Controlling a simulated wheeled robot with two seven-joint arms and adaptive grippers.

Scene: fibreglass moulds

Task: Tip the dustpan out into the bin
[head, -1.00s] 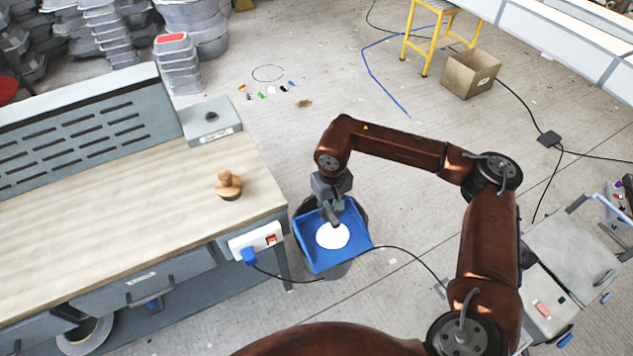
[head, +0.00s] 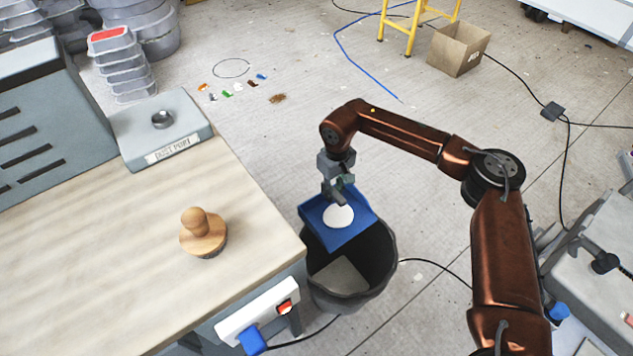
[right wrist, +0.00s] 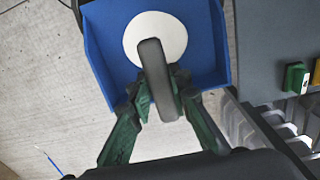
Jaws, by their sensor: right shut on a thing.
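The blue dustpan (head: 318,213) has a round white patch on its face; I cannot tell whether that is a load or a marking. My right gripper (head: 337,192) is shut on the dustpan's handle. The right wrist view shows the green fingers (right wrist: 158,88) on either side of the dark grey handle, with the blue pan (right wrist: 104,52) beyond. The dark grey bin (head: 378,262) stands on the floor beside the bench. The pan appears over the far part of its mouth and hides that rim. A pale patch shows inside the bin. My left gripper is out of view.
The workbench (head: 110,270) is close on the left, with a wooden knob-handled tool (head: 203,233) and a grey dust port box (head: 160,128). A blue plug (head: 251,340) sits at its edge. Small coloured bits (head: 230,92) and a cardboard box (head: 458,48) lie on the floor.

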